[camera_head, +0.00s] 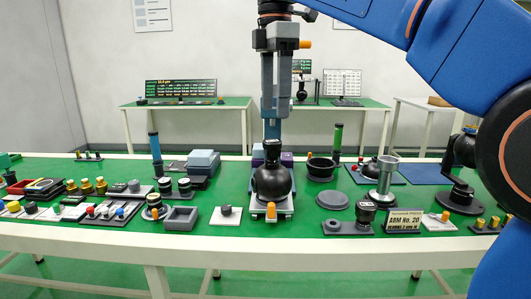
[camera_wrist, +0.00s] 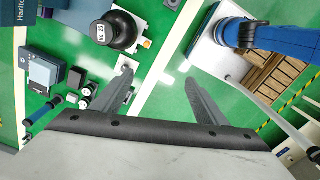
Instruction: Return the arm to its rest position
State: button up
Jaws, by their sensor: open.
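My gripper (camera_head: 275,112) hangs from my blue arm at the upper middle of the head view, its grey fingers pointing down. It is above the table, in line with a black ball-shaped gimbal camera (camera_head: 271,183) on a pale base. In the wrist view my gripper (camera_wrist: 158,78) shows two dark fingers spread apart, with only green surface and a white edge between them. Nothing is held. A round black part with a "No. 20" label (camera_wrist: 100,32) lies beyond the left finger, apart from it.
The green-topped table (camera_head: 110,172) is crowded with small parts, cups and trays. A grey funnel-topped stand (camera_head: 386,180) and a sign (camera_head: 404,221) stand right of centre. A dark upright device (camera_head: 460,190) is at the right. Back tables (camera_head: 235,103) stand against the wall.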

jog(key=s+d+f+m+t, duration=0.1)
jog(key=s+d+f+m, duration=0.35)
jog(key=d+f, duration=0.3)
jog(key=s+d+f+m+t, duration=0.1)
jog(key=s+d+f+m, duration=0.2)
jog(key=d+f+m, duration=0.5)
jog(key=s+d+f+m+t, duration=0.1)
jog(key=s+d+f+m, duration=0.3)
jog(key=f, duration=0.7)
jog(key=s+d+f+m+t, duration=0.1)
jog(key=s+d+f+m, duration=0.4)
jog(key=f, duration=0.7)
jog(key=s+d, duration=0.2)
jog(key=s, duration=0.2)
jog(key=shift+d+t, duration=0.25)
jog(key=shift+t, duration=0.15)
jog(key=shift+s, duration=0.1)
